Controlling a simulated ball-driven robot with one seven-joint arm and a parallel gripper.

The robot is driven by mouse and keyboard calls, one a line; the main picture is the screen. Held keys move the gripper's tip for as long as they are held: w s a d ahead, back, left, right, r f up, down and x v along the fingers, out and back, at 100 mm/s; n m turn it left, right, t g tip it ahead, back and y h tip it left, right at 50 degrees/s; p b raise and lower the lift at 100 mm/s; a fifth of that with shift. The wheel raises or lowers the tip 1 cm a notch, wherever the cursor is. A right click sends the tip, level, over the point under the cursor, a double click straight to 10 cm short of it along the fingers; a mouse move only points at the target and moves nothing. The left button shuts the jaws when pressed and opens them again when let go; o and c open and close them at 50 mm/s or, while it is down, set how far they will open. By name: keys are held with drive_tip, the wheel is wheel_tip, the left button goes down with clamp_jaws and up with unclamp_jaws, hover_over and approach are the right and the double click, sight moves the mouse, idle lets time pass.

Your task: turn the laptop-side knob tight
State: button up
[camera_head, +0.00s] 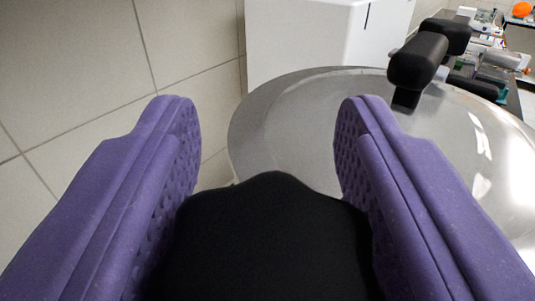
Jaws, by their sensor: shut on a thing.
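My gripper (271,112) shows as two purple, textured fingers reaching in from the lower corners. The fingers are shut on a large black knob (270,240) between them at the bottom centre. The knob's lower part is cut off by the frame, and what it is mounted on is hidden. Beyond it lies the round, shiny metal or clear lid (310,125) of the sieve shaker. A second black knob (417,60) stands at the lid's far right edge, clear of my gripper. I cannot make out a laptop, so I cannot tell which knob is on its side.
A white cabinet or box (300,38) stands behind the lid. An orange ball (521,9) and cluttered bench items (497,65) show at the upper right. The tiled floor (75,75) at the left is clear.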

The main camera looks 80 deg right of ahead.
drive_tip(key=shift+r+m+g, duration=0.1)
drive_tip(key=shift+m+g, duration=0.2)
drive_tip(key=shift+g, duration=0.1)
drive_tip(key=o, duration=1)
drive_tip(key=shift+c, duration=0.2)
drive_tip(key=v, duration=0.7)
drive_tip(key=shift+a+b, duration=0.35)
drive_tip(key=shift+a, duration=0.05)
